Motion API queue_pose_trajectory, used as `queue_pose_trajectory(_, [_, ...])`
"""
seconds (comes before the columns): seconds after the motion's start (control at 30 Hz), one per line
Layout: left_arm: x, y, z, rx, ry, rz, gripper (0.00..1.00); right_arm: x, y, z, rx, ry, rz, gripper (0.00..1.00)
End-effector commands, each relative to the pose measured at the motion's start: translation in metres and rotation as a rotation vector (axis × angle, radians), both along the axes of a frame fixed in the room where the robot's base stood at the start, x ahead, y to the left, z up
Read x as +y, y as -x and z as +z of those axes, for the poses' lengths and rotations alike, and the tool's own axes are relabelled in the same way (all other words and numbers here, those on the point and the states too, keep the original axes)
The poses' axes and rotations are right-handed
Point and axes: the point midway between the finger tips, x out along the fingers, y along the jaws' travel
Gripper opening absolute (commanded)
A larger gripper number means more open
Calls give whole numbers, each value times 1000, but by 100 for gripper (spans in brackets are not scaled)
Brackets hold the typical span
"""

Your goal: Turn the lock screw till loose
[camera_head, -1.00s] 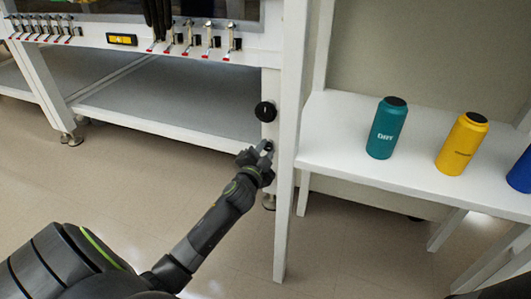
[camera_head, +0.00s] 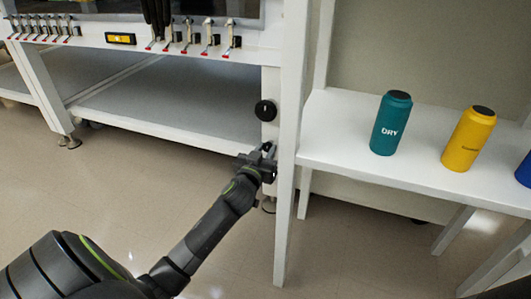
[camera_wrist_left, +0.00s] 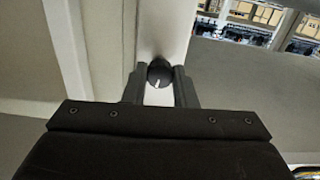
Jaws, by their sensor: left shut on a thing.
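The lock screw, a small dark knob with a white mark, shows between the fingers of my left gripper in the left wrist view (camera_wrist_left: 160,73). It sits on a white post below a larger round black knob (camera_head: 265,110). My left gripper (camera_head: 267,149) reaches the post from below left and is shut on the screw, one finger on each side. In the head view the fingers mostly hide the screw. My right gripper is not in view.
The white post (camera_head: 287,200) of the frame stands just right of the gripper. A white shelf (camera_head: 340,150) at the right bears a teal bottle (camera_head: 391,123), a yellow bottle (camera_head: 468,139) and a blue one (camera_head: 525,170). Open floor lies left of my arm.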

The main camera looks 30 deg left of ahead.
Motion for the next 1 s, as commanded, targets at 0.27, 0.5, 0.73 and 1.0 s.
queue_pose_trajectory(0.27, [0,1,-3,-33,158,2,2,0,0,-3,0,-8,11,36])
queue_pose_trajectory(0.5, [0,1,-3,-47,220,2,2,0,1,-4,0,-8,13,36])
queue_pose_trajectory(0.73, [0,1,-3,-50,234,2,2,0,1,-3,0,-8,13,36])
queue_pose_trajectory(1.0, [0,1,-3,-50,234,2,26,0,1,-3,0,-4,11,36])
